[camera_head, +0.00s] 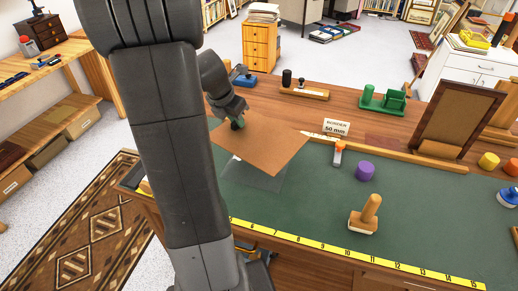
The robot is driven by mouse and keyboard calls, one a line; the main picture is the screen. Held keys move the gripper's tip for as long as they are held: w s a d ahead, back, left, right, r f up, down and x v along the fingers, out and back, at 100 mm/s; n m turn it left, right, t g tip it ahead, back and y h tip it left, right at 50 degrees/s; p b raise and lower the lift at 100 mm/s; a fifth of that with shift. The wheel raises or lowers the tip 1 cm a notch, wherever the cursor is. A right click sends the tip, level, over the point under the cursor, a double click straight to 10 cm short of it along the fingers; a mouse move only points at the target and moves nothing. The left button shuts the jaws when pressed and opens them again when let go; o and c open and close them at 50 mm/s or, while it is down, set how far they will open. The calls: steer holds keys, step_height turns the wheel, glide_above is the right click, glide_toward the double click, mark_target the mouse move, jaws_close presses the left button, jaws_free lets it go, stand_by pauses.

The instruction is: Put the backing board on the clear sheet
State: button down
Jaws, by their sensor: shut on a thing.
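The backing board (262,147) is a flat brown sheet, turned at an angle over the left part of the green work mat. My gripper (238,125) is shut on it near its upper left side, by a dark knob-like part. The clear sheet (262,182) shows as a greyish see-through corner on the mat below the board. The rest of the clear sheet is hidden under the board. The board looks raised above it, but I cannot tell the gap.
A yellow ruler (350,253) runs along the mat's front edge. A wooden-handled block (366,215), a purple cylinder (365,172) and an orange-topped tool (338,152) stand right of the board. A "BORDER 50 mm" sign (336,127) and a leaning frame (446,118) are behind.

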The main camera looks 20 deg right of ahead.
steer(key=shift+w+d+r+n+t, duration=0.15)
steer(key=shift+w+r+n+t, duration=0.25)
steer(key=shift+n, duration=0.3)
steer(key=shift+s+r+n+p, duration=0.1)
steer(key=shift+r+n+p, duration=0.1)
steer(key=shift+n+p, duration=0.25)
steer(key=shift+s+d+r+n+y, duration=0.1)
steer(key=shift+r+n+y, duration=0.05)
steer(key=shift+n+y, duration=0.35)
steer(key=shift+f+n, duration=0.2)
steer(key=shift+n, duration=0.05)
step_height(320, 180, down, 10)
steer(key=shift+r+b, duration=0.2)
steer(key=shift+b, duration=0.55)
steer(key=shift+f, duration=0.25)
steer(key=c, duration=1.4)
jaws_free()
steer(key=shift+o, duration=0.2)
